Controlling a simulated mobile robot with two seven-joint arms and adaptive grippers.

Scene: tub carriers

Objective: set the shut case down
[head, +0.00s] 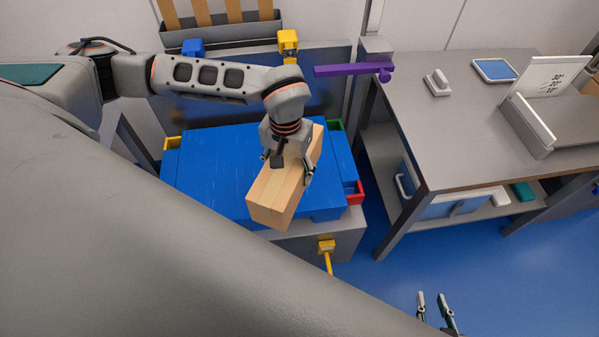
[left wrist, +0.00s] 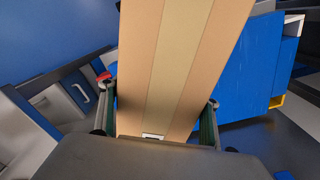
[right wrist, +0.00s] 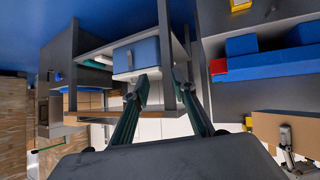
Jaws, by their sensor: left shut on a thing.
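The shut case is a long tan cardboard box (head: 270,200) with a lighter tape strip along it. It also fills the middle of the left wrist view (left wrist: 168,70). My left gripper (head: 287,163) is shut on it, one finger at each long side. The case lies at a slant above the blue tubs (head: 215,165). In the right wrist view a gap shows between the case (right wrist: 268,126) and the blue tubs (right wrist: 270,64). My right gripper (head: 433,300) is open and empty, low at the right; its fingers also show in the right wrist view (right wrist: 162,80).
The blue tubs rest on a grey stand, with yellow, green and red pieces at their corners. A purple bar (head: 345,70) stands out behind. A grey bench (head: 440,125) at the right bears a tablet (head: 494,70) and a sign; its lower shelf holds a blue-fronted box.

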